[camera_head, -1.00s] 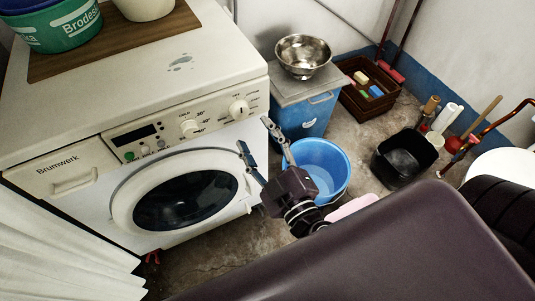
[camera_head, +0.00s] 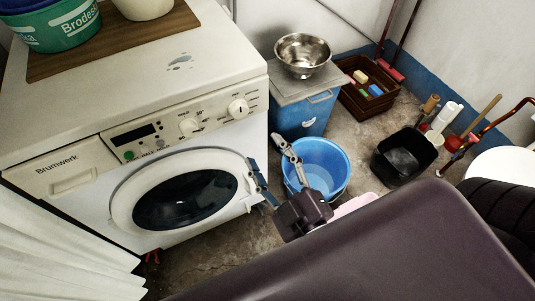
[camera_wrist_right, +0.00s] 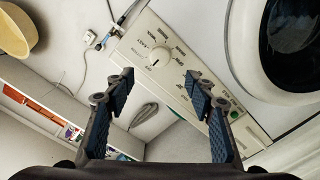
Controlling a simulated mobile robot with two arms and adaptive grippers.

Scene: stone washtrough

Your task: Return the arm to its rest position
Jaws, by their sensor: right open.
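My right gripper (camera_head: 269,156) is open and empty in the head view. It stands in front of the right side of the washing machine (camera_head: 60,122), near the edge of its round door (camera_head: 185,200), and partly covers the blue bucket (camera_head: 325,165) behind it. In the right wrist view, the two fingers of the gripper (camera_wrist_right: 160,92) are spread apart with nothing between them. The control knob (camera_wrist_right: 159,57) of the washing machine shows beyond the fingers. I cannot tell from the pictures whether any part touches the machine. My left gripper is not in view.
A blue bin (camera_head: 303,117) with a metal bowl (camera_head: 302,54) on its lid stands right of the machine. A black tub (camera_head: 404,157) and a brown crate (camera_head: 367,92) stand on the floor. A white curtain (camera_head: 50,250) hangs at lower left.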

